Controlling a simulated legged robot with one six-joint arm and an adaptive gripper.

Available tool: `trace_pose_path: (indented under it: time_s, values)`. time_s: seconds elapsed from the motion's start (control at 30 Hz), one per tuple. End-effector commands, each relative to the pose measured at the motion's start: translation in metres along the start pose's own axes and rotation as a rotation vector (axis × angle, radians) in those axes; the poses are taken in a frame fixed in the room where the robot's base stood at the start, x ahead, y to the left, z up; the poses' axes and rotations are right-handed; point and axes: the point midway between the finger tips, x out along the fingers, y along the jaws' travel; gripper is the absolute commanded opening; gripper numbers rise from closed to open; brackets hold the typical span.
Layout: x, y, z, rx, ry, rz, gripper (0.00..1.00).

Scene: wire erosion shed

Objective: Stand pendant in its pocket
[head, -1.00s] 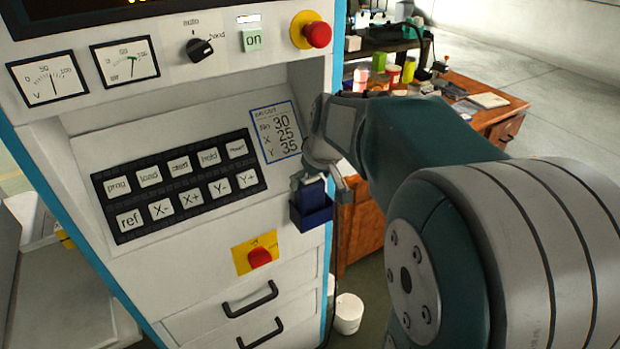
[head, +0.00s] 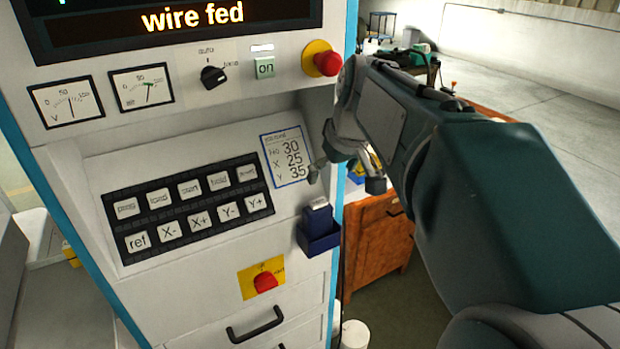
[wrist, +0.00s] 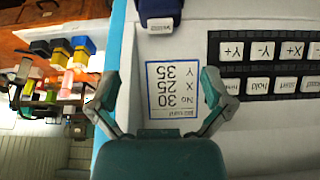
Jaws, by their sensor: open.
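The blue pendant (head: 319,216) stands upright in its dark blue pocket (head: 320,241) on the right side of the machine's front. In the wrist view the pendant (wrist: 160,24) shows at the top edge, with a pale label on its end; the pocket is hardly visible there. My gripper (head: 344,180) is above and a little right of the pendant, apart from it. In the wrist view my gripper (wrist: 162,80) has its two fingers spread wide with nothing between them; the white job card lies behind the gap.
The key panel (head: 188,208) is left of the pocket. A red stop button on a yellow plate (head: 264,281) sits below. Another red button (head: 327,63) is above, near my arm. A wooden desk (head: 376,240) stands behind at right.

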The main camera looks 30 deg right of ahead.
Motion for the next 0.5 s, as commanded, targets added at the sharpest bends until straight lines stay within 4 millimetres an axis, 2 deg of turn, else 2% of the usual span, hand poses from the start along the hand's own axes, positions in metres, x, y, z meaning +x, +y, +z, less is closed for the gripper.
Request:
trace_pose_path:
  time_s: [0.13, 0.23, 0.4, 0.5]
  values:
    - [-0.007, -0.007, 0.004, -0.001, 0.003, 0.001, 1.0]
    - [-0.007, -0.031, 0.022, -0.001, 0.009, 0.006, 1.0]
    - [0.002, -0.085, 0.078, 0.007, 0.038, 0.017, 1.0]
    - [0.011, -0.108, 0.114, 0.012, 0.059, 0.018, 1.0]
